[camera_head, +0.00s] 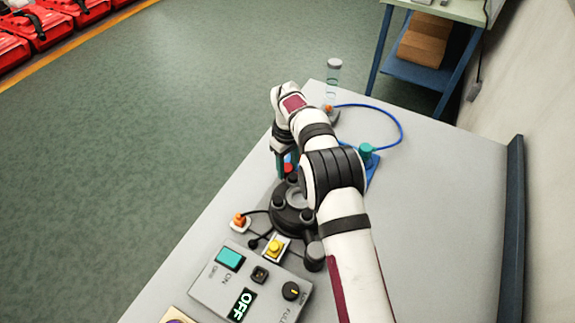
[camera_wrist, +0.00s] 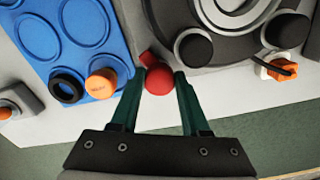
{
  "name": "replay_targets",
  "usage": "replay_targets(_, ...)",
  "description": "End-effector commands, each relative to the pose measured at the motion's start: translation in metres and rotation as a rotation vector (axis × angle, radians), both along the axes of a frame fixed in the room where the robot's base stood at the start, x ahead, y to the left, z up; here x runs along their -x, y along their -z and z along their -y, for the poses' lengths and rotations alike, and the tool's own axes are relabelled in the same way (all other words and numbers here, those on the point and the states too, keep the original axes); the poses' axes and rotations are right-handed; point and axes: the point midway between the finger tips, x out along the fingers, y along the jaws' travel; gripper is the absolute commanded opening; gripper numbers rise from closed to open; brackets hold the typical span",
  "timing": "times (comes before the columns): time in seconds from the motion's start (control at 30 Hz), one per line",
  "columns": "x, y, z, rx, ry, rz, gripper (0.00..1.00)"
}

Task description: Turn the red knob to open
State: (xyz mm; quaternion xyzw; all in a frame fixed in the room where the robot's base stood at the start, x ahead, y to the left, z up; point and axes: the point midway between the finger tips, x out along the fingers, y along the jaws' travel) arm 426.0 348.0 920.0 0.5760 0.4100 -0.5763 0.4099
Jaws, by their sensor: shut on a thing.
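The red knob (camera_wrist: 159,80) sits at the edge of a dark round device in the wrist view. It shows as a small red spot in the head view (camera_head: 288,168), partly hidden by my gripper. My gripper (camera_wrist: 160,84) has its two green fingers closed on either side of the knob, touching it. In the head view my gripper (camera_head: 287,170) points down at the far left side of the dark device (camera_head: 290,216). A small red tab (camera_wrist: 147,59) sticks out beside the knob in the wrist view.
A blue tray (camera_wrist: 92,60) with round recesses holds an orange cap (camera_wrist: 101,84) and a black ring (camera_wrist: 67,87). A grey control box (camera_head: 250,284) with an OFF display stands in front. A clear cylinder (camera_head: 333,78) stands at the far end. The table's right side is clear.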

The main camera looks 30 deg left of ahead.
Motion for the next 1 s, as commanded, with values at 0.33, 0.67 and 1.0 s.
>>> replay_targets(0.33,-0.001,-0.001,-0.001,-0.001,-0.002,0.003,0.53)
replay_targets(0.67,0.000,0.000,0.000,-0.001,-0.001,0.001,0.76)
replay_targets(1.0,-0.001,-0.050,-0.001,-0.003,0.000,0.005,0.76)
